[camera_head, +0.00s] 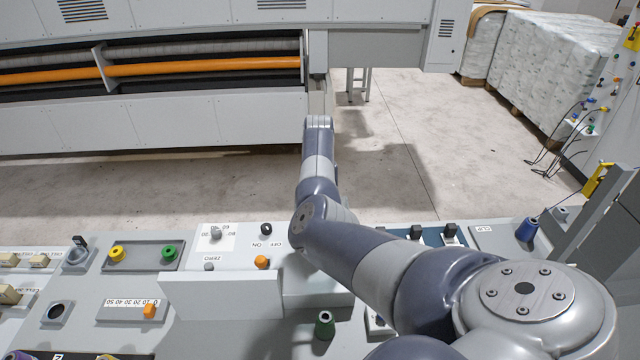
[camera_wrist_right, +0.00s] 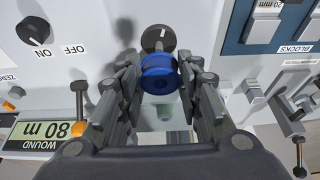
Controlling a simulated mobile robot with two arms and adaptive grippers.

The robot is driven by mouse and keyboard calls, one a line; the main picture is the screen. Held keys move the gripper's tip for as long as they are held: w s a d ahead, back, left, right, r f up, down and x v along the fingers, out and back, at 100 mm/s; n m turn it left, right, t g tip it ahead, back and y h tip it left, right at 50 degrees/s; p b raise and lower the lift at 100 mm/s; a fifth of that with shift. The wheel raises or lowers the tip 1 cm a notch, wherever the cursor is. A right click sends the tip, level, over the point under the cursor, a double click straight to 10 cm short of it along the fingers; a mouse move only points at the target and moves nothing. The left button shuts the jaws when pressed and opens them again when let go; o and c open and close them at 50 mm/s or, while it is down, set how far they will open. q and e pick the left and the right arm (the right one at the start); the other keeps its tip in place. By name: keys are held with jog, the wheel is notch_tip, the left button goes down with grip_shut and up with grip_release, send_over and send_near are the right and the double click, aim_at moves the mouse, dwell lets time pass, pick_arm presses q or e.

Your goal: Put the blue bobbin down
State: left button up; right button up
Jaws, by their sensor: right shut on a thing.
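The blue bobbin (camera_wrist_right: 160,75) is between the fingers of my right gripper (camera_wrist_right: 158,82) in the right wrist view. The gripper is shut on it. A dark round disc on a pale stem (camera_wrist_right: 158,39) shows just beyond the bobbin, over the light panel; I cannot tell whether they touch. In the head view my right arm crosses the panel, and neither its gripper nor the held bobbin can be made out. My left gripper is in neither view.
A blue cone-like spool (camera_head: 527,230) stands at the panel's right end, and a green spool (camera_head: 324,325) near the front. An ON/OFF knob (camera_wrist_right: 34,31), a WOUND display (camera_wrist_right: 48,131) and grey block switches (camera_wrist_right: 263,26) flank my right gripper.

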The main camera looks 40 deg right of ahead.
dwell(0.4)
jog(key=shift+f+b, duration=1.45)
jog(key=shift+f, duration=0.55)
